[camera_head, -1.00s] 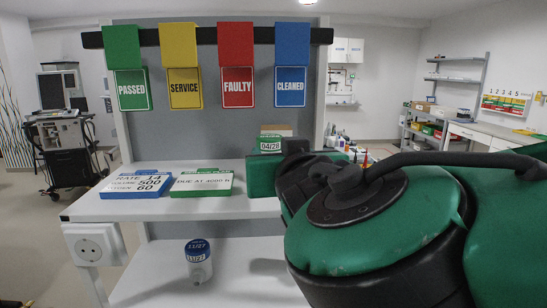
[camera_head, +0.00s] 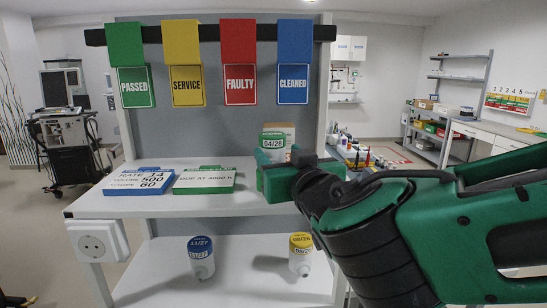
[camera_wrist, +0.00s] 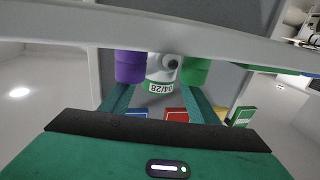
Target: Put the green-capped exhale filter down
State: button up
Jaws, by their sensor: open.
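The green-capped exhale filter (camera_head: 272,142), marked 04/28, is upright at the back of the white upper shelf (camera_head: 225,203). Its lower part is hidden behind my gripper, so its base contact is not visible. In the wrist view, which looks upside down, the filter (camera_wrist: 160,72) shows its white body, round port and green cap between the far ends of my two fingers. My gripper (camera_head: 276,157) is open, with a finger to each side of the filter and no clear grip on it. A purple shape (camera_wrist: 130,66) and a green shape (camera_wrist: 195,71) flank the filter.
A blue card (camera_head: 138,181) and a green card (camera_head: 205,180) lie left on the upper shelf. A blue-capped filter (camera_head: 201,258) and a yellow-capped filter (camera_head: 300,254) stand on the lower shelf. A pale box (camera_head: 284,130) is behind the green-capped filter. Coloured signs hang above.

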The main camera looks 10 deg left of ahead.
aim_at(272, 136)
jog(key=x, duration=0.4)
jog(key=shift+w+f, duration=0.1)
jog(key=shift+w, duration=0.05)
jog(key=c, duration=1)
jog(key=shift+o, duration=0.2)
jog(key=shift+r, duration=0.3)
jog(key=r, duration=0.4)
jog(key=shift+s+a, duration=0.25)
jog(key=shift+s, duration=0.1)
jog(key=s+a+r, duration=0.6)
jog(key=s, duration=0.3)
jog(key=shift+r, duration=0.2)
